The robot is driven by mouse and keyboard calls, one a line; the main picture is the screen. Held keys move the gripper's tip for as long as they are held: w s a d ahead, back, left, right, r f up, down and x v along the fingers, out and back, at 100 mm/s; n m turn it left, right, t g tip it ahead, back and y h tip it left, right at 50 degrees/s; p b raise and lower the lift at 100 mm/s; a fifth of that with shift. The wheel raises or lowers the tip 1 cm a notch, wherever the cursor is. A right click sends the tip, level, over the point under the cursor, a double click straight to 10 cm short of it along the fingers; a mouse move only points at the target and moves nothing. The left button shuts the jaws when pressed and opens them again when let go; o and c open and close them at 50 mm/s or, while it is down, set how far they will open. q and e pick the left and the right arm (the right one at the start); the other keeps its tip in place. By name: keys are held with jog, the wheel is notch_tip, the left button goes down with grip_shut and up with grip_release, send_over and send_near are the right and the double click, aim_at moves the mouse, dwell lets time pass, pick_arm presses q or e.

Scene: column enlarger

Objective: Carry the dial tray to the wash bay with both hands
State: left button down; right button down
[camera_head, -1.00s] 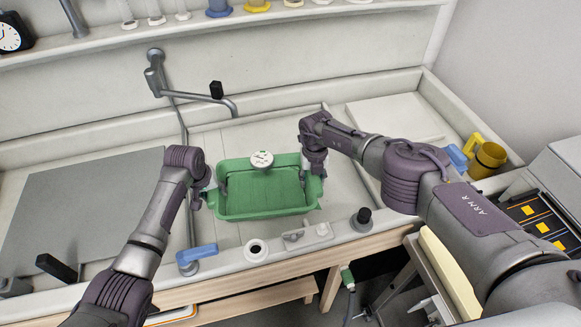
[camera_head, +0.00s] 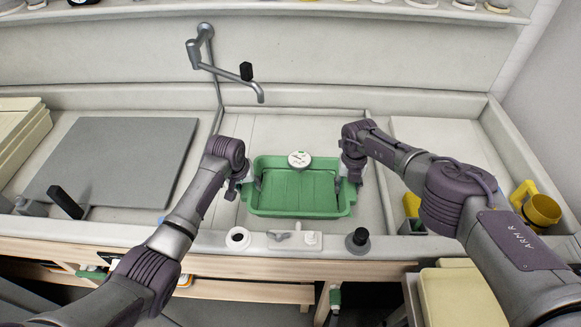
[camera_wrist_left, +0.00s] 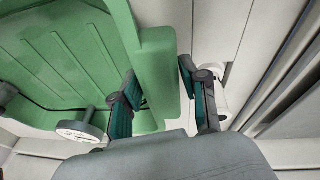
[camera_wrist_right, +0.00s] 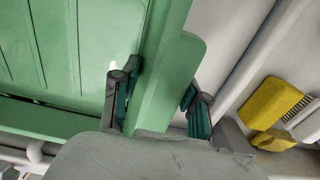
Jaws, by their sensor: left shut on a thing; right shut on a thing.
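The green dial tray (camera_head: 298,213) is in the sink basin below the faucet in the head view, roughly level. A round white dial (camera_head: 299,160) sits at its back edge; the dial also shows in the left wrist view (camera_wrist_left: 80,131). My left gripper (camera_head: 241,188) is shut on the tray's left side; in the left wrist view its fingers (camera_wrist_left: 160,90) straddle the green rim. My right gripper (camera_head: 350,178) is shut on the right side; in the right wrist view its fingers (camera_wrist_right: 158,90) straddle the rim. Whether the tray touches the basin floor cannot be told.
A faucet (camera_head: 228,75) reaches over the basin behind the tray. A grey board (camera_head: 125,160) lies to the left, a pale panel (camera_head: 435,140) to the right. A yellow mug (camera_head: 541,210) and yellow brush (camera_wrist_right: 270,105) are at the right. A black knob (camera_head: 359,238) stands on the front ledge.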

pick_arm(q)
jog(key=shift+w+d+r, duration=0.1)
pick_arm(e)
jog(key=shift+d+f, duration=0.1)
jog(key=shift+d, duration=0.05)
